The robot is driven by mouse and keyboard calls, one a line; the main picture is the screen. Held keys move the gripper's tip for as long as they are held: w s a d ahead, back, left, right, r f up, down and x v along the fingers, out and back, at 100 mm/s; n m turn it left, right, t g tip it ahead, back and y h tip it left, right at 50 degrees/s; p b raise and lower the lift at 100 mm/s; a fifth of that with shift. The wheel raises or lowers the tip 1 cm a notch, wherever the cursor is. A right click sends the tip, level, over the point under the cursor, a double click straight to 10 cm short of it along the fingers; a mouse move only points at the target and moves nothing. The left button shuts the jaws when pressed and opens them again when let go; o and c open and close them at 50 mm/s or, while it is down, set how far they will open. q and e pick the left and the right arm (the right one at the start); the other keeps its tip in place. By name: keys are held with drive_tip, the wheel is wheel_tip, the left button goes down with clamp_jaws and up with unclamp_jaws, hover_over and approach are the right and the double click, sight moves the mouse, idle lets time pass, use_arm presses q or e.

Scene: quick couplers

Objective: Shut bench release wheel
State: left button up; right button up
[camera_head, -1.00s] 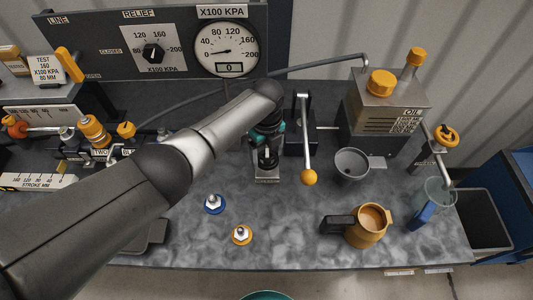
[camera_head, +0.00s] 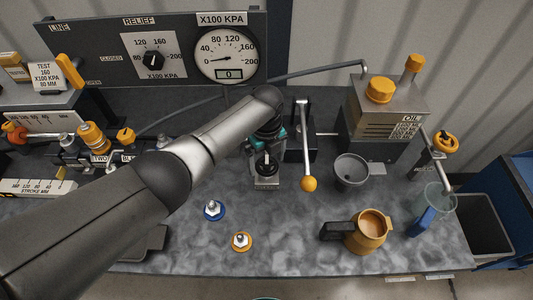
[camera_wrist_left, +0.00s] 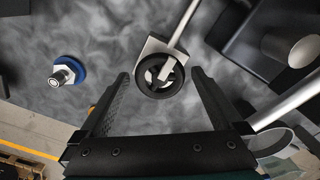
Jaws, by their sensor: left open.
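The release wheel (camera_head: 266,168) is a small black handwheel on a pale metal block on the bench, below the gauge. In the left wrist view the wheel (camera_wrist_left: 147,83) shows its dark rim and spokes, with a metal bar running up from it. My left gripper (camera_wrist_left: 160,76) is open, with one finger on each side of the wheel. Gaps show between the fingers and the rim, and I cannot see contact. In the head view my left gripper (camera_head: 264,146) is just above and behind the wheel, partly hidden by my forearm. My right gripper is not in view.
A lever with an orange ball (camera_head: 309,184) stands close right of the wheel. A grey cup (camera_head: 351,170), an orange jug (camera_head: 369,231) and an oil tank (camera_head: 388,117) are further right. Blue (camera_head: 214,210) and orange (camera_head: 241,242) couplers lie in front.

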sight(266, 163)
use_arm(q)
wheel_tip(266, 163, up, 15)
drive_tip(key=p, duration=0.1)
drive_tip(key=shift+p, duration=0.4)
idle(0.4)
